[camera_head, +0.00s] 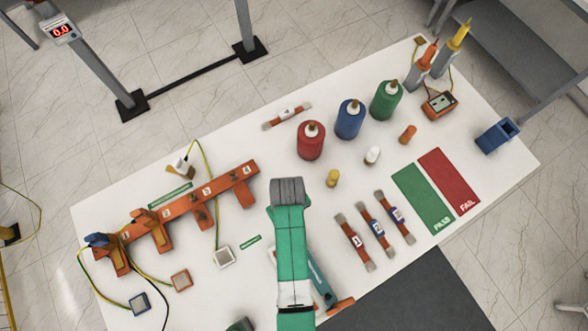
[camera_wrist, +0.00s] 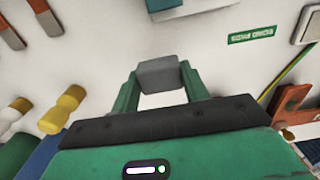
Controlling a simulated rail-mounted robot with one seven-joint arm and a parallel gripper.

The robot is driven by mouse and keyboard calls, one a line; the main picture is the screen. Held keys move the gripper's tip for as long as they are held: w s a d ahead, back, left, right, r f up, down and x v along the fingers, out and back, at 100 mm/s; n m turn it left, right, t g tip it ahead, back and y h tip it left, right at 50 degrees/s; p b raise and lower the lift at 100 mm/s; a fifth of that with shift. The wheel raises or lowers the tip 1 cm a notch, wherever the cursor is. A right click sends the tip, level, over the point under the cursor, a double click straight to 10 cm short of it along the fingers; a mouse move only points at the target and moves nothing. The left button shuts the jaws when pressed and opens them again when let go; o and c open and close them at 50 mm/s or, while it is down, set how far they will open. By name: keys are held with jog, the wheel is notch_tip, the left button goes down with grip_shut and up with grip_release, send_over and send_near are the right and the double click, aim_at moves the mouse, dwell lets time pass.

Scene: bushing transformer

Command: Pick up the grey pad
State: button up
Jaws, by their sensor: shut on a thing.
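A pale grey square pad (camera_head: 223,257) lies on the white table, left of my arm, with a green-yellow cable running to it. The wrist view shows part of a grey, white-edged pad (camera_wrist: 309,27) at its upper right edge, apart from my fingers. My gripper (camera_wrist: 160,76) has its two green fingers closed on a plain grey block (camera_wrist: 160,73). The wrist view shows the block between the fingertips, over the white table. In the head view the fingers and the block are hidden below my wrist, so their height above the table cannot be told.
An orange numbered rack (camera_head: 180,213) stands at left. Orange (camera_head: 181,280) and blue (camera_head: 139,303) pads lie near it. Red (camera_head: 311,140), blue (camera_head: 349,119) and green (camera_head: 386,99) cylinders stand behind. Several striped links lie right of my arm, before the PASS (camera_head: 424,198) and FAIL (camera_head: 450,180) mats.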

jog(key=s+a, duration=0.1)
jog(key=s, duration=0.2)
jog(key=s+a, duration=0.2)
jog(key=s, duration=0.2)
jog(key=s+a+r, duration=0.1)
jog(key=s, duration=0.3)
jog(key=shift+a+r, duration=0.1)
jog(key=shift+a, duration=0.2)
